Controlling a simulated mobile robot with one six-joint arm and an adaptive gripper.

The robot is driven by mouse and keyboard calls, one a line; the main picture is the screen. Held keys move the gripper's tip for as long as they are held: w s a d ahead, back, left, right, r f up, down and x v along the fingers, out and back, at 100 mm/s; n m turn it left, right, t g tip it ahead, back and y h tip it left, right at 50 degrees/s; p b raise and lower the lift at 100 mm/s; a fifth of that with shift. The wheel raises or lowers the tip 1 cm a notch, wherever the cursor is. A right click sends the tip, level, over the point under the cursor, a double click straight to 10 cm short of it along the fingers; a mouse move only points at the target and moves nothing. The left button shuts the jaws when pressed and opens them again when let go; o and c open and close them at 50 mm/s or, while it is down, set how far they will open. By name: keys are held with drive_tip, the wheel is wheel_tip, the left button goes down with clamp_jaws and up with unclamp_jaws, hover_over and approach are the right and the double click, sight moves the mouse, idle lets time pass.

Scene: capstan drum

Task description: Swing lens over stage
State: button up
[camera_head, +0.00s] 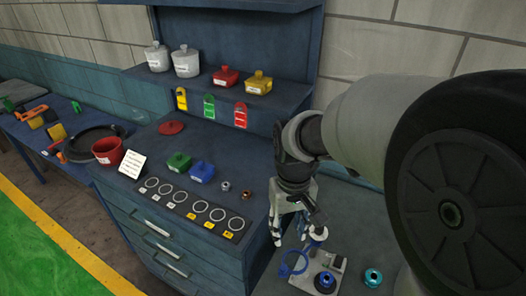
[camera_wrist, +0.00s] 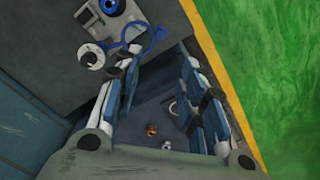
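A blue ring-shaped lens (camera_head: 293,263) is on the left side of a small grey stage block (camera_head: 308,284) at the lower middle of the head view. The block carries a blue round piece (camera_head: 325,281) and a white post. In the wrist view the lens ring (camera_wrist: 155,36) lies beside the stage block (camera_wrist: 107,20), not over its blue round piece. My gripper (camera_head: 298,232) points down above and just behind the lens. In the wrist view my gripper (camera_wrist: 160,90) is open, with an empty gap between its fingers. One finger partly hides the lens arm.
A teal round piece (camera_head: 373,277) stands right of the stage. To the left, a blue cabinet (camera_head: 120,196) carries a row of rings, green and blue containers, a sign and a red bowl (camera_head: 108,152). A shelf (camera_head: 215,88) with jars and tags rises behind.

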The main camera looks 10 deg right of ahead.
sight(284, 267)
wheel_tip(284, 267, down, 17)
drive_tip(key=b, duration=0.4)
drive_tip(key=shift+f+b, duration=0.15)
drive_tip(key=shift+b, duration=0.15)
drive_tip(key=shift+c, duration=0.6)
clamp_jaws()
